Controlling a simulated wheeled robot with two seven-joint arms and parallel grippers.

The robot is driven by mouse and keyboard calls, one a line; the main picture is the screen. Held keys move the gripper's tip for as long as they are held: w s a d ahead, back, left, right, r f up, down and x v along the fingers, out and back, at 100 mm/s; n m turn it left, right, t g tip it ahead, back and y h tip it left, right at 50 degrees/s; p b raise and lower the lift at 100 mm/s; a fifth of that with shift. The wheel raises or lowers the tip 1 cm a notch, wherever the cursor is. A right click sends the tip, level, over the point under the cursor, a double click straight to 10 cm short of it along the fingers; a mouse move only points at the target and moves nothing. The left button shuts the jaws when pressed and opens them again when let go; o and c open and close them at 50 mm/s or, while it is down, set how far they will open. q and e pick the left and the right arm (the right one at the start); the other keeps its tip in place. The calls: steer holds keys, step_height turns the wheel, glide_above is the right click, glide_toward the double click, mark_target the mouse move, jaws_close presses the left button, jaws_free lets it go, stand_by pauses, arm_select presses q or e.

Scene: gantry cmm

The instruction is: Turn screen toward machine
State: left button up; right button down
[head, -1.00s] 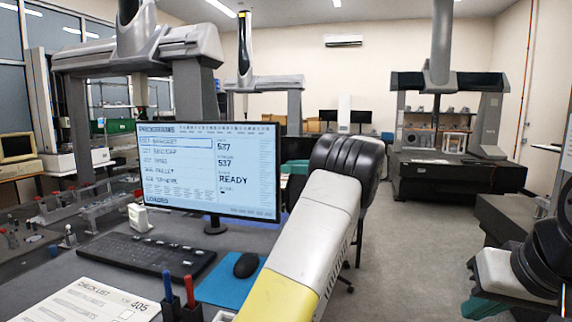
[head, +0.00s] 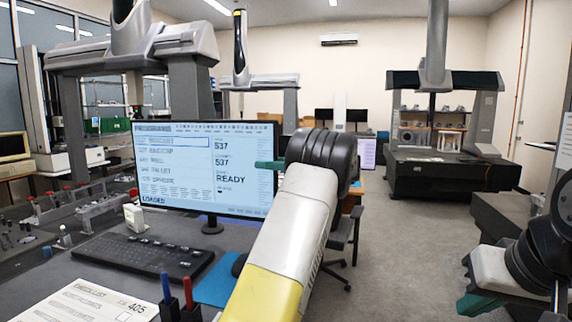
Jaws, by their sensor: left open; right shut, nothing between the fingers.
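The screen (head: 200,172) is a monitor on a short stand on the grey desk. It faces me, tilted slightly to one side, and shows a program list with "537" and "READY". The gantry measuring machine (head: 188,95) stands behind it and to the left. My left gripper (head: 268,165) is at the screen's right edge; one teal finger shows in front of that edge, and the rest is hidden behind my black wrist. I cannot tell whether it touches the screen. My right gripper (head: 478,304) is low at the right, away from the screen, with teal fingertips partly showing.
A chair (head: 340,240) is behind my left arm.

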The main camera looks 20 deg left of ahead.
arm_select(q)
steer(key=shift+c, duration=0.4)
jaws_close()
stand_by(0.9)
